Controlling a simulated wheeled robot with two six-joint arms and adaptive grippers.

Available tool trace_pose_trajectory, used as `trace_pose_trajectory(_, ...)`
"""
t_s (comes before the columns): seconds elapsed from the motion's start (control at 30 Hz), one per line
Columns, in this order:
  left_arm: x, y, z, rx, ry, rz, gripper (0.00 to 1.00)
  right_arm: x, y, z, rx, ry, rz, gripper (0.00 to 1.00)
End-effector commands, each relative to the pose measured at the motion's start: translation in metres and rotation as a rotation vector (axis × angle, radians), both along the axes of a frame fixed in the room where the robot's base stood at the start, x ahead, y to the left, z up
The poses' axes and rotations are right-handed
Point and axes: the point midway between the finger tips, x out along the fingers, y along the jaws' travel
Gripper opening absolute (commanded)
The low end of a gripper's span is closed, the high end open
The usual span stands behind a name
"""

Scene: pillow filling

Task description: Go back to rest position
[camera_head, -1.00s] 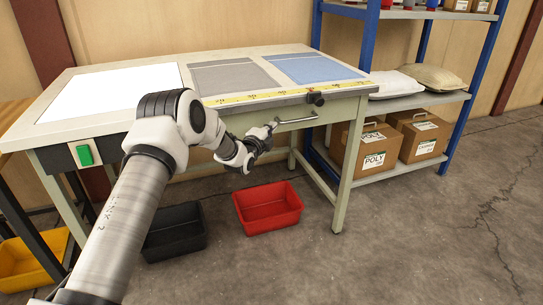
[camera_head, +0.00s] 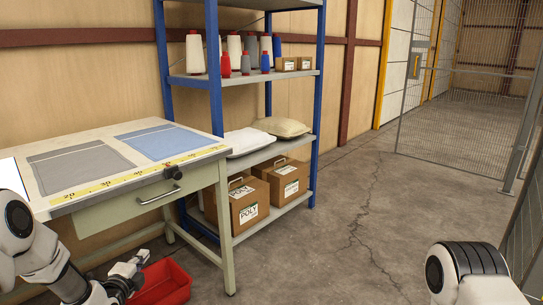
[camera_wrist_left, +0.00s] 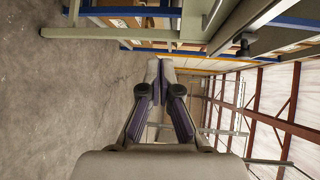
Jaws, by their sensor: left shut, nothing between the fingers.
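My left gripper (camera_head: 136,266) is low at the left of the head view, in front of the work table and below its drawer handle (camera_head: 159,196). It is apart from the handle, near the red bin. In the left wrist view its two fingers (camera_wrist_left: 160,72) meet at the tips, shut and empty. My right arm (camera_head: 468,272) shows only as a white and black link at the lower right. The right gripper is out of view.
The work table (camera_head: 110,196) holds a grey cloth (camera_head: 75,168) and a blue cloth (camera_head: 167,142). A red bin (camera_head: 168,285) sits on the floor. A blue shelf rack (camera_head: 216,95) holds spools, pillows and cardboard boxes (camera_head: 237,207). The floor (camera_head: 350,235) right of it is clear.

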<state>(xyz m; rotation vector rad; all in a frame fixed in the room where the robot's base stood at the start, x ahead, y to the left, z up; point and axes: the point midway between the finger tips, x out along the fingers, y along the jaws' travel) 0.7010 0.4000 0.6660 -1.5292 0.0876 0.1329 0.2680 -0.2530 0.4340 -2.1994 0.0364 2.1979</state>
Motion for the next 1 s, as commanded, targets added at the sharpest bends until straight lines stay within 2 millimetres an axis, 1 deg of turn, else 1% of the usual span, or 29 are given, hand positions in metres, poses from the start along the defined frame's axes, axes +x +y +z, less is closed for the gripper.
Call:
trace_pose_trajectory(0.03, -0.015, -0.025, -0.034, 0.001, 0.082, -0.037, 0.00, 0.000, 0.000, 0.000, 0.000, 0.000, 0.000, 0.40)
trace_pose_trajectory(0.07, -0.027, -0.040, -0.054, -0.003, 0.135, -0.054, 0.00, 0.000, 0.000, 0.000, 0.000, 0.000, 0.000, 0.40)
trace_pose_trajectory(0.1, -0.045, -0.058, -0.081, -0.027, 0.214, -0.070, 0.00, 0.000, 0.000, 0.000, 0.000, 0.000, 0.000, 0.40)
trace_pose_trajectory(0.17, -0.078, -0.082, -0.119, -0.095, 0.341, -0.074, 0.00, 0.000, 0.000, 0.000, 0.000, 0.000, 0.000, 0.40)
trace_pose_trajectory(0.2, -0.103, -0.097, -0.143, -0.151, 0.429, -0.066, 0.00, 0.000, 0.000, 0.000, 0.000, 0.000, 0.000, 0.40)
trace_pose_trajectory(0.27, -0.144, -0.116, -0.174, -0.249, 0.567, -0.030, 0.00, 0.000, 0.000, 0.000, 0.000, 0.000, 0.000, 0.40)
trace_pose_trajectory(0.3, -0.174, -0.126, -0.193, -0.318, 0.660, 0.011, 0.00, 0.000, 0.000, 0.000, 0.000, 0.000, 0.000, 0.40)
trace_pose_trajectory(0.37, -0.221, -0.139, -0.216, -0.427, 0.799, 0.098, 0.00, 0.000, 0.000, 0.000, 0.000, 0.000, 0.000, 0.40)
trace_pose_trajectory(0.4, -0.253, -0.146, -0.227, -0.498, 0.885, 0.173, 0.00, 0.000, 0.000, 0.000, 0.000, 0.000, 0.000, 0.40)
trace_pose_trajectory(0.43, -0.276, -0.149, -0.233, -0.551, 0.943, 0.238, 0.00, 0.000, 0.000, 0.000, 0.000, 0.000, 0.000, 0.40)
trace_pose_trajectory(0.47, -0.298, -0.151, -0.237, -0.602, 0.995, 0.309, 0.00, 0.000, 0.000, 0.000, 0.000, 0.000, 0.000, 0.40)
trace_pose_trajectory(0.5, -0.326, -0.154, -0.241, -0.668, 1.057, 0.410, 0.00, 0.000, 0.000, 0.000, 0.000, 0.000, 0.000, 0.40)
trace_pose_trajectory(0.57, -0.363, -0.154, -0.241, -0.765, 1.124, 0.582, 0.00, 0.000, 0.000, 0.000, 0.000, 0.000, 0.000, 0.40)
trace_pose_trajectory(0.6, -0.383, -0.154, -0.239, -0.826, 1.149, 0.700, 0.00, 0.000, 0.000, 0.000, 0.000, 0.000, 0.000, 0.40)
trace_pose_trajectory(0.7, -0.418, -0.149, -0.233, -0.969, 1.154, 0.977, 0.00, 0.000, 0.000, 0.000, 0.000, 0.000, 0.000, 0.40)
trace_pose_trajectory(0.77, -0.430, -0.147, -0.231, -1.049, 1.128, 1.127, 0.00, 0.000, 0.000, 0.000, 0.000, 0.000, 0.000, 0.40)
trace_pose_trajectory(0.8, -0.434, -0.147, -0.232, -1.102, 1.100, 1.214, 0.00, 0.000, 0.000, 0.000, 0.000, 0.000, 0.000, 0.40)
trace_pose_trajectory(0.87, -0.436, -0.147, -0.232, -1.185, 1.049, 1.327, 0.00, 0.000, 0.000, 0.000, 0.000, 0.000, 0.000, 0.40)
trace_pose_trajectory(0.9, -0.435, -0.147, -0.201, -1.180, 1.052, 1.316, 0.00, -0.001, 0.000, 0.030, 0.000, 0.002, 0.000, 0.40)
trace_pose_trajectory(1.0, -0.434, -0.147, -0.170, -1.178, 1.053, 1.312, 0.00, 0.001, 0.000, 0.063, 0.000, -0.002, 0.000, 0.40)
